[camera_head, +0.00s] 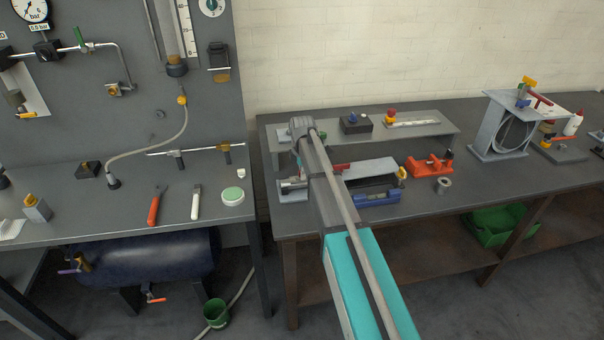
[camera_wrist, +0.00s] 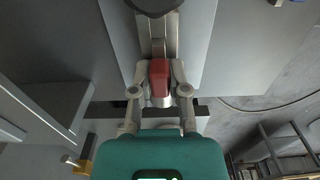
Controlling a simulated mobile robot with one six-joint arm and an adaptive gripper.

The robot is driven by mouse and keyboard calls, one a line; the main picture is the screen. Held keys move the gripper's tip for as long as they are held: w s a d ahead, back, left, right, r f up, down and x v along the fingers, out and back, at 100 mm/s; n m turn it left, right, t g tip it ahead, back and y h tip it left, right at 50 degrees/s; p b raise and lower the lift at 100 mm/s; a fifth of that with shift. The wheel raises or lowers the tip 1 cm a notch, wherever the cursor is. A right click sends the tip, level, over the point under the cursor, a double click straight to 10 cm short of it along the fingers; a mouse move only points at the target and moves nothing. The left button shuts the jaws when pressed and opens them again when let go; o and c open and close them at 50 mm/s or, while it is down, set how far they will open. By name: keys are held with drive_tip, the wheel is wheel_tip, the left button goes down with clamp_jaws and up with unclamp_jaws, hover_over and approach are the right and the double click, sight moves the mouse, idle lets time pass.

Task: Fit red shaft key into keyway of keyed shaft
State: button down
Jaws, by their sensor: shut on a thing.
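In the wrist view the red shaft key (camera_wrist: 160,74) sits between the fingertips of my gripper (camera_wrist: 159,92). The gripper is shut on it. A pale grey metal piece that looks like the keyed shaft (camera_wrist: 158,101) shows just below the key, partly covered by it and the fingers. I cannot tell whether the key touches the shaft or lies in the keyway. In the head view a metal shaft-like part on a grey block (camera_head: 292,184) stands on the bench left of my arm. My gripper and the key cannot be made out there, behind my arm.
The bench (camera_head: 480,200) carries a raised grey shelf (camera_head: 435,128) behind my arm. A blue vise-like block (camera_head: 377,197), an orange-red fixture (camera_head: 430,165) and a grey ring (camera_head: 443,184) stand to the right. A tool-covered bench (camera_head: 120,215) is at left, across a gap.

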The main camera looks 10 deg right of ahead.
drive_tip(key=shift+f, duration=0.25)
idle(0.7)
drive_tip(key=c, duration=0.5)
unclamp_jaws()
drive_tip(key=shift+c, duration=0.2)
drive_tip(key=shift+r, duration=0.15)
